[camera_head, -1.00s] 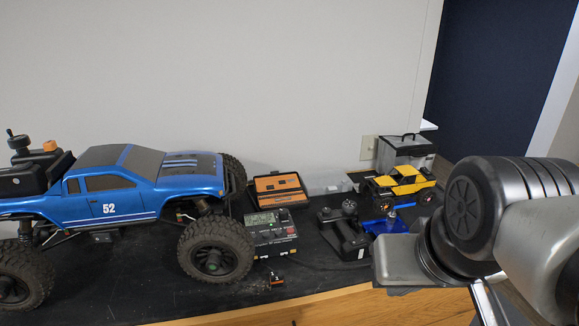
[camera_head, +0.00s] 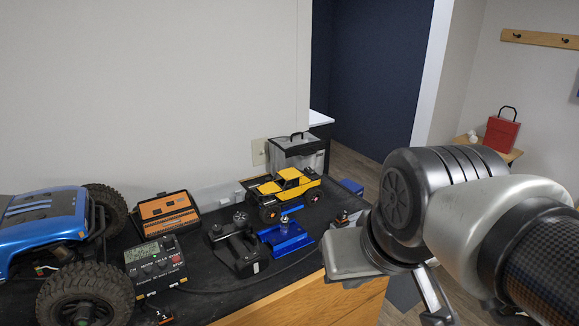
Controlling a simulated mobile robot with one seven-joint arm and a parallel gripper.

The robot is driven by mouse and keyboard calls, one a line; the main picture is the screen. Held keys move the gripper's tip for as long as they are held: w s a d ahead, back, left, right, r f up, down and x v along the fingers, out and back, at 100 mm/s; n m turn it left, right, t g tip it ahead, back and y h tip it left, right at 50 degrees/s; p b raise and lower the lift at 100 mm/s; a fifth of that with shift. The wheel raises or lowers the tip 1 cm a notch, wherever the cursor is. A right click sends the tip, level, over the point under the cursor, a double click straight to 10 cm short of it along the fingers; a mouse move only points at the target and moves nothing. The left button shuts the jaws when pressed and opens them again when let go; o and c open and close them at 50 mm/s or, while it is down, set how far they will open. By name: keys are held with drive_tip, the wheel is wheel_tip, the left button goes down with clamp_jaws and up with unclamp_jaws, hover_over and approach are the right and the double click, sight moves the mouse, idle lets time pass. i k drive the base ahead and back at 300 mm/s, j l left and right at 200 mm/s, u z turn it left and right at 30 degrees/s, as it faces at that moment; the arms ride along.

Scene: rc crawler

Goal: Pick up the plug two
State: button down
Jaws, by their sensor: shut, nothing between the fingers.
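A small dark plug (camera_head: 160,315) with an orange part and a white mark lies on the black mat at the bottom edge of the view. Another small black and orange piece (camera_head: 343,217) lies near the mat's right end, partly behind my arm. I cannot read which of them is plug two. My arm reaches in from the right, and my gripper (camera_head: 436,300) shows only in part as silver and black pieces below the wrist. It is shut and empty, to the right of the bench and well apart from both small pieces.
A blue truck (camera_head: 45,215) stands at left, beside a charger (camera_head: 157,264) and an open orange tool case (camera_head: 167,210). A transmitter (camera_head: 236,246), a blue stand (camera_head: 286,238) and a yellow crawler (camera_head: 285,187) fill the middle. The bench's wooden front edge (camera_head: 290,300) runs below.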

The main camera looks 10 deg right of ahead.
sight(339, 216)
drive_tip(key=i+l+z, duration=0.15)
drive_tip(key=i+l+u, duration=0.25)
drive_tip(key=l+u, duration=0.25)
drive_tip(key=l, duration=0.15)
drive_tip(key=i+l+u, duration=0.1)
drive_tip(key=l+u, duration=0.15)
drive_tip(key=l, duration=0.15)
drive_tip(key=l+u, duration=0.2)
drive_tip(key=l, duration=0.2)
drive_tip(key=i, duration=0.05)
